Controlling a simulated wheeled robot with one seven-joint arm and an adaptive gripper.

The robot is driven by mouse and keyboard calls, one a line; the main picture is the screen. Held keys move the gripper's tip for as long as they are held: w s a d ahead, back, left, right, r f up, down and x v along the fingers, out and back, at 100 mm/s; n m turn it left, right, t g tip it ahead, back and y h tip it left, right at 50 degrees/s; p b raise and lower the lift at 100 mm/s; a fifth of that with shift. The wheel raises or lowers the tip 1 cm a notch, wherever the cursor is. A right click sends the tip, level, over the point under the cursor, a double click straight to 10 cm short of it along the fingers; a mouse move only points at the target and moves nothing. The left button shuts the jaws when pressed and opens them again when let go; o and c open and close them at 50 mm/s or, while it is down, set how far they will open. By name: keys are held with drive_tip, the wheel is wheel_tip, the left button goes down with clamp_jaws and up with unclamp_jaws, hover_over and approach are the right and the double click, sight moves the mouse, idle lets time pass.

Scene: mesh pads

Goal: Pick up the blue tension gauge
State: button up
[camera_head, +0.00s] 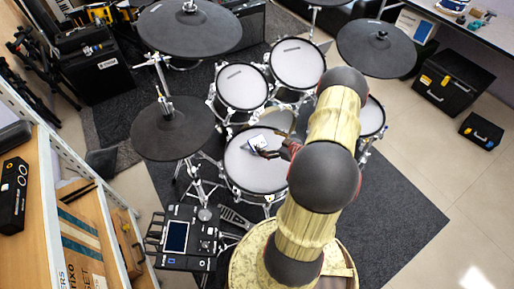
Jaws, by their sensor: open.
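A small pale-blue and white object (257,141), which looks like the tension gauge, lies on the white mesh head of the front drum (247,171). It is tiny in the view, so its details cannot be made out. My gripper (265,153) is over the same drum head, at the right side of this object, with its fingers pointing left towards it. The gripper is open. I cannot tell whether the fingers touch the object. My own arm hides the right part of the drum.
More mesh drums (241,87) and black cymbal pads (172,128) stand close around on a dark carpet (402,215). A drum module (185,238) is at the front left. A wooden shelf (40,200) stands at far left. Black cases (453,82) sit at the right.

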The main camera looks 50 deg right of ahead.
drive_tip(key=shift+s+a+f+t, duration=0.4)
drive_tip(key=shift+s+a+f, duration=0.4)
drive_tip(key=shift+s+f, duration=0.2)
drive_tip(key=shift+w+a+f, duration=0.1)
drive_tip(key=shift+a+f, duration=0.05)
drive_tip(key=shift+f, duration=0.05)
drive_tip(key=b+x, duration=0.1)
drive_tip(key=x, duration=0.1)
drive_tip(key=b+x, duration=0.1)
drive_tip(key=x, duration=0.1)
drive_tip(key=a+b+x, duration=0.1)
drive_tip(key=x, duration=0.1)
drive_tip(key=shift+w+d+f+b, duration=0.1)
drive_tip(key=shift+w+b, duration=0.2)
drive_tip(key=shift+w, duration=0.4)
drive_tip(key=shift+c, duration=0.2)
drive_tip(key=shift+d, duration=0.1)
drive_tip(key=c, duration=1.8)
drive_tip(key=shift+c, duration=0.4)
